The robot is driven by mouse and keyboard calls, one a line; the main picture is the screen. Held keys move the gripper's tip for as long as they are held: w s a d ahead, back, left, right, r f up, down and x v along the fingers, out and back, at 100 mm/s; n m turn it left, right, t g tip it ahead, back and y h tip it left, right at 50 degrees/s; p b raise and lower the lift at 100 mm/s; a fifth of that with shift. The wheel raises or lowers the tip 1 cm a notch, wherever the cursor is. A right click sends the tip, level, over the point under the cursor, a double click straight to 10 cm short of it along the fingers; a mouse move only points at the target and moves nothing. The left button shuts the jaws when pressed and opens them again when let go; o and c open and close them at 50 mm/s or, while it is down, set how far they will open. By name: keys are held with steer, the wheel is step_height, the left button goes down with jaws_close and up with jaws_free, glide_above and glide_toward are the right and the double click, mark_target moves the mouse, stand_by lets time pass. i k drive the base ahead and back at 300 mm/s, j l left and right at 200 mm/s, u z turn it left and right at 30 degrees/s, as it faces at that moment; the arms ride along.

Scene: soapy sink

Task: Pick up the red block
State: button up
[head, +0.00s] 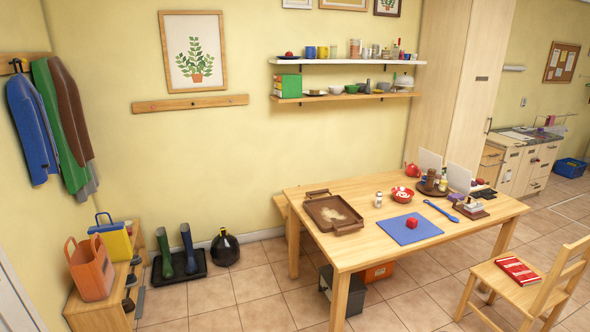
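A small red block (411,223) sits on a flat blue board (405,237) on the wooden table (355,258). It is near the middle of the board, with clear space around it. Its exact shape is too small to make out. My gripper is not in view.
On the table are a brown tray (310,214) at the left, a red and white bowl (402,196) behind the board, and a blue utensil (441,211) to its right. A chair (530,285) stands at the front right. Open tiled floor (255,285) lies left of the table.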

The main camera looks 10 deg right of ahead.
mark_target(412, 222)
steer(key=i+l+z, duration=0.15)
steer(key=i+z, duration=0.6)
steer(key=i, duration=0.15)
steer(key=i+z, duration=0.4)
steer(key=i+l+u, duration=0.25)
steer(key=i, duration=0.3)
steer(key=i+l+u, duration=0.25)
steer(key=i, duration=0.3)
steer(key=i+l+u, duration=0.25)
steer(key=i, duration=0.25)
steer(key=l, duration=0.1)
